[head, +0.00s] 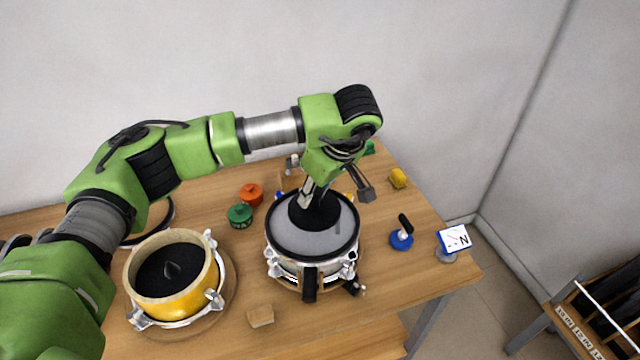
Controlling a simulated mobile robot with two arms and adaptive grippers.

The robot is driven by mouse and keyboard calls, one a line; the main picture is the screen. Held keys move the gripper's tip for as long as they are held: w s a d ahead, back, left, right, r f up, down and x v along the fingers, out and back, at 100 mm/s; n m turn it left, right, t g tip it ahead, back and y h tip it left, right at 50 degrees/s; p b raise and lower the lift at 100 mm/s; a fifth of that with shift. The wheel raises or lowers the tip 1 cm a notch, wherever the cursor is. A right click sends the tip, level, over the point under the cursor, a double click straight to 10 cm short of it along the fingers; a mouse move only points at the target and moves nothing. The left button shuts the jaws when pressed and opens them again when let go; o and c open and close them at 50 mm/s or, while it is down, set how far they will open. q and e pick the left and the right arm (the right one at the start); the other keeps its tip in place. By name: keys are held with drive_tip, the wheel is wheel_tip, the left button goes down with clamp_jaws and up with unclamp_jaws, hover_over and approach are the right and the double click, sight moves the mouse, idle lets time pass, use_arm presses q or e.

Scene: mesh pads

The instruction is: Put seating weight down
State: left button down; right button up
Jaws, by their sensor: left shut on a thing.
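My left gripper (320,188) is above the silver drum (312,268) at the middle of the table. It is shut on a black round weight (303,217), which I take to be the seating weight. The gripper hides part of the weight's top. I cannot tell from this view whether its underside touches the mesh. My right gripper is not in view.
A yellow drum (185,303) with a black inside stands at left. Green (240,216) and orange (251,194) knobbed pieces sit behind. A blue-based tool with a black handle (402,238), a white card (455,238) and a wooden block (260,316) lie around the silver drum.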

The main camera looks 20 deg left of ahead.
sight(312, 204)
use_arm(q)
drive_tip(key=shift+w+a, duration=0.2)
drive_tip(key=shift+w, duration=0.05)
drive_tip(key=shift+d+p+x, duration=0.25)
drive_tip(key=shift+p+x, duration=0.85)
drive_tip(key=shift+x, duration=0.1)
drive_tip(key=shift+f, duration=0.7)
drive_tip(key=shift+f, duration=0.1)
drive_tip(key=c, duration=1.8)
unclamp_jaws()
drive_tip(key=shift+s+f, duration=0.15)
drive_tip(key=shift+f, duration=0.1)
drive_tip(key=shift+o, duration=0.6)
drive_tip(key=shift+s+r, duration=0.1)
drive_tip(key=shift+s, duration=0.1)
